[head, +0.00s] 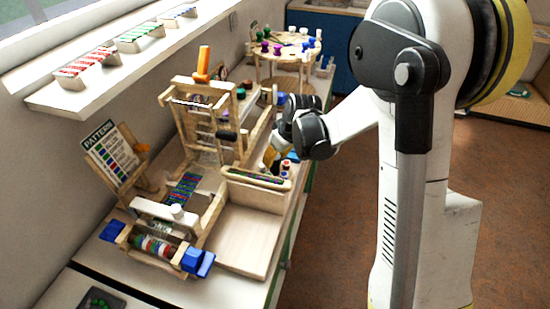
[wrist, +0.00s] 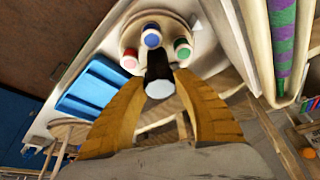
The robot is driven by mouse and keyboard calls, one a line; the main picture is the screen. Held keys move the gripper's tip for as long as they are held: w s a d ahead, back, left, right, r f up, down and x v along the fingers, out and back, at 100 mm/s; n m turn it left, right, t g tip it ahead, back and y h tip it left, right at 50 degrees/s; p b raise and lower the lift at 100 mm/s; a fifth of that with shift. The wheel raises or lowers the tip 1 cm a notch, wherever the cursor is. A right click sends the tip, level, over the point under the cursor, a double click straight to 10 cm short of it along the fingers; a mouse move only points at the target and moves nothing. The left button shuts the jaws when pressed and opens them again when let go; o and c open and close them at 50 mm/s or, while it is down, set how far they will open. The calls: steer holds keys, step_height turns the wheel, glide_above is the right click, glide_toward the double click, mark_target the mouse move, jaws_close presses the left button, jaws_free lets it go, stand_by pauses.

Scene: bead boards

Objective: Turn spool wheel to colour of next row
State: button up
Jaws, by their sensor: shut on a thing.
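The spool wheel (wrist: 205,62) is a pale round disc near the top middle of the wrist view. It carries red (wrist: 130,58), blue (wrist: 151,38) and green (wrist: 182,48) spools with white ends. My gripper (wrist: 158,76) is shut on a dark knob (wrist: 158,62) with a pale end, at the wheel's near side. In the head view my gripper (head: 272,157) is at the table's right edge, beside the loom, and mostly hides the wheel. The pattern card (head: 112,156) leans upright on the left, with rows of coloured marks too small to read surely.
The wooden loom (head: 212,118) stands left of my gripper, with a woven bead strip (head: 183,188) before it. A pale open tray (head: 243,240) lies in front. A round table with coloured pegs (head: 288,50) is behind. A blue tray (wrist: 95,88) lies beside the wheel.

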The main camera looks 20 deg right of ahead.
steer(key=m+h, duration=0.2)
steer(key=m, duration=0.4)
steer(key=shift+b, duration=0.3)
steer(key=m+h, duration=0.2)
steer(key=m, duration=0.3)
steer(key=shift+m+g, duration=0.3)
steer(key=shift+m, duration=0.2)
steer(key=o, duration=1.2)
steer(key=v, duration=1.2)
steer(key=shift+a+f, duration=0.1)
steer(key=shift+a, duration=0.2)
